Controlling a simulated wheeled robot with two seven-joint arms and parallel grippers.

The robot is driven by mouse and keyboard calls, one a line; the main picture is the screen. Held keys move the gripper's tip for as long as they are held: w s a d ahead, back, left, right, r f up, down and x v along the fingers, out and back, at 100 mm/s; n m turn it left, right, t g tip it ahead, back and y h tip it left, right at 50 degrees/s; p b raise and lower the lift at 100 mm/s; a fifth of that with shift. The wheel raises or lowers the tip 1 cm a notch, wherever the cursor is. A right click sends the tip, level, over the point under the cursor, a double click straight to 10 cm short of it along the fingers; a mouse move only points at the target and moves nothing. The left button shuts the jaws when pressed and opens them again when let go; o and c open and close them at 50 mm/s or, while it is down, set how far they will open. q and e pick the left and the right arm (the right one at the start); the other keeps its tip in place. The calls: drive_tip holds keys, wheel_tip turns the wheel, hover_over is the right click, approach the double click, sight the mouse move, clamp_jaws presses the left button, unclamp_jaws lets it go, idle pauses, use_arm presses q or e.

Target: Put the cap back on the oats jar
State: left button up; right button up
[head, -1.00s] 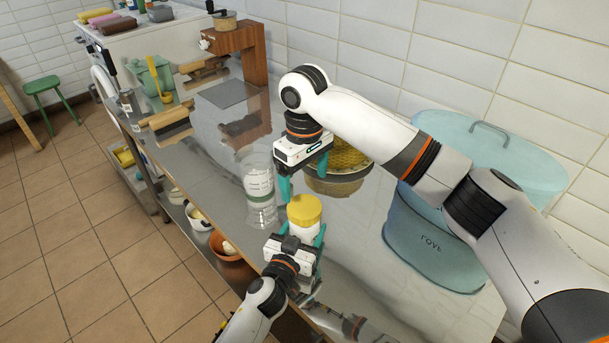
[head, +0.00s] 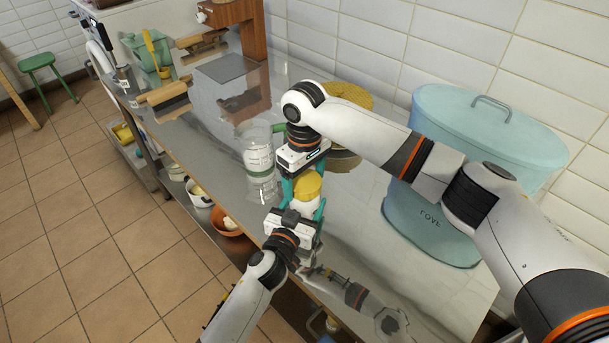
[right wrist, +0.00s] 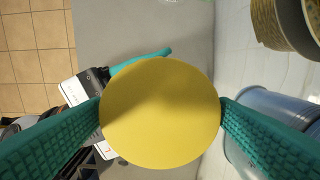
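The jar (head: 304,204) is pale, with a round yellow cap (head: 308,185) at its top. My left gripper (head: 300,216) is around the lower part of the jar from the front and looks shut on it. My right gripper (head: 305,178) points down from above, with one teal finger on each side of the cap. In the right wrist view the yellow cap (right wrist: 160,113) fills the space between the fingertips, with no clear gap at either side. Whether the fingers press on it cannot be told. The cap hides the jar there, and its seating is unclear.
A clear measuring jug (head: 258,155) stands just left of the jar. A woven yellow item (head: 350,95) is behind my right gripper. A large blue bread bin (head: 435,225) stands to the right. The counter's front edge is close to the jar.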

drive_tip(key=c, duration=0.8)
drive_tip(key=o, duration=1.1)
drive_tip(key=shift+o, duration=0.2)
wheel_tip(320, 180, up, 12)
use_arm(q)
drive_tip(key=o, duration=2)
